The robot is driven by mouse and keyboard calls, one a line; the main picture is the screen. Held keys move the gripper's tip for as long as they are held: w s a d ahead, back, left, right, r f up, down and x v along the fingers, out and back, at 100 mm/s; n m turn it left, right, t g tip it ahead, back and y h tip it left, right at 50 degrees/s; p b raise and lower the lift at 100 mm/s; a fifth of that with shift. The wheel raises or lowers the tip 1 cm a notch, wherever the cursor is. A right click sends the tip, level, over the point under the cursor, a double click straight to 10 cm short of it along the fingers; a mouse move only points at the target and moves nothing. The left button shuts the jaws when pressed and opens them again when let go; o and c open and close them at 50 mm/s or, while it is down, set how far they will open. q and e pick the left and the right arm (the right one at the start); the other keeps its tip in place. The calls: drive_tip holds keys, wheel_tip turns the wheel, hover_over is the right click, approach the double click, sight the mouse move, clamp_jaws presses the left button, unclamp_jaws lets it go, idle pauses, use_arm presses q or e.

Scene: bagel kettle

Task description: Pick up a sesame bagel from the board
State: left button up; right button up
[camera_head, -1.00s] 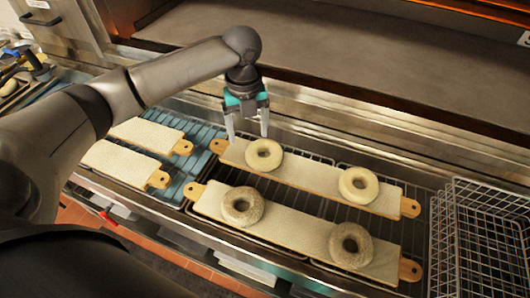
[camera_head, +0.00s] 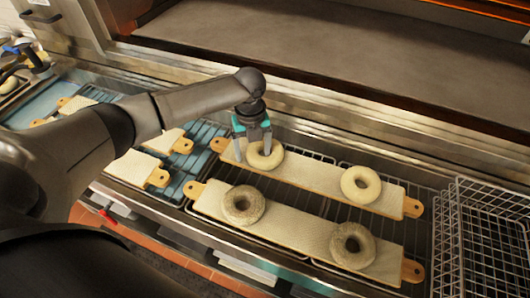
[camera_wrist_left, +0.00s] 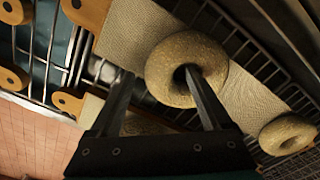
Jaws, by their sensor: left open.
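Two paler bagels lie on the back board (camera_head: 312,178), one at its left (camera_head: 272,161) and one at its right (camera_head: 360,184). Two darker, speckled bagels lie on the front board (camera_head: 296,228), at left (camera_head: 243,205) and right (camera_head: 352,245). My left gripper (camera_head: 252,153) is open over the back left bagel and partly hides it. In the left wrist view, one fingertip appears over or in the hole of this bagel (camera_wrist_left: 160,80) and the other is outside its ring. Contact cannot be told. My right gripper is not in view.
The boards lie on a wire rack over a metal counter. A wire basket (camera_head: 482,235) stands at the right. Smaller empty boards (camera_head: 130,170) lie at the left on a blue slatted surface. A metal ledge (camera_head: 330,145) and oven deck (camera_head: 300,60) run behind.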

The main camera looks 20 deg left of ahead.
use_arm(q)
clamp_jaws()
idle(0.6)
